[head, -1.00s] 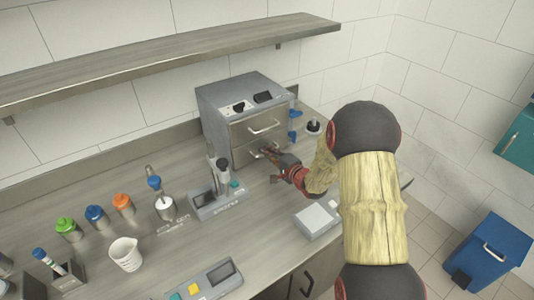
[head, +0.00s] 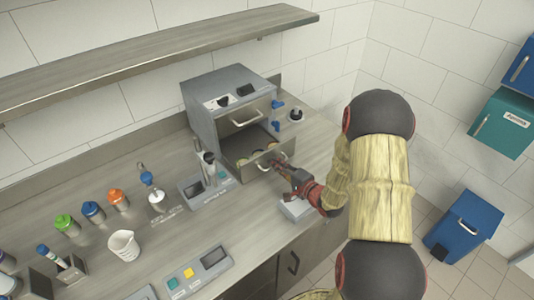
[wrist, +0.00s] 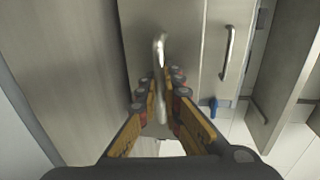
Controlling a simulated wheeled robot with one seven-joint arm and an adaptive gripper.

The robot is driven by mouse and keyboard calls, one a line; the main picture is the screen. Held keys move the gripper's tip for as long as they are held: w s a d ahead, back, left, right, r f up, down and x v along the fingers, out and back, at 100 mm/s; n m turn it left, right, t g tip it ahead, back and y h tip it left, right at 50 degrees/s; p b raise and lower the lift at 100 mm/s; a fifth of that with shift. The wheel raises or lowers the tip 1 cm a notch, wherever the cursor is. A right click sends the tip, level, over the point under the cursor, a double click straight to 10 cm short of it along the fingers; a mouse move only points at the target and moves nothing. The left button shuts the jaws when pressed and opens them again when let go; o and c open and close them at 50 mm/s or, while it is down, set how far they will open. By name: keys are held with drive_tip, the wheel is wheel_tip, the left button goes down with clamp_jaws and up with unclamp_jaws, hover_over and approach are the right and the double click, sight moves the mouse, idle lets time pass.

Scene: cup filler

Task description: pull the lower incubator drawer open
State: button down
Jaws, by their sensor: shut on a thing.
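The incubator (head: 215,90) is a grey box at the back of the bench. Its lower drawer (head: 262,165) stands pulled out toward the front, with some small things inside that are too small to make out. The upper drawer's handle (head: 246,118) is in place and that drawer is shut. My gripper (head: 280,164) is at the lower drawer's front and shut on its handle. In the wrist view the lower drawer's handle (wrist: 160,50) runs between the fingers of my gripper (wrist: 160,92), and the upper handle (wrist: 228,52) is to the right.
A small device with a tube (head: 205,185) stands left of the incubator. A flat grey box (head: 296,208) lies under my gripper. Bottles with coloured caps (head: 93,210) and a white beaker (head: 123,245) are farther left. A shelf (head: 150,55) hangs above.

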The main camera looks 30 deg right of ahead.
drive_tip(key=shift+f+p+v, duration=0.15)
drive_tip(key=shift+v, duration=0.55)
drive_tip(key=shift+f+p+v, duration=0.1)
drive_tip(key=shift+p+v, duration=0.05)
drive_tip(key=shift+v, duration=0.55)
drive_tip(key=c, duration=2.1)
unclamp_jaws()
drive_tip(key=shift+o, duration=0.5)
drive_tip(key=shift+s, duration=0.1)
drive_tip(key=v, duration=1.1)
drive_tip(key=shift+s+d+r, duration=0.1)
drive_tip(key=shift+s+r, duration=0.05)
drive_tip(key=shift+s, duration=0.2)
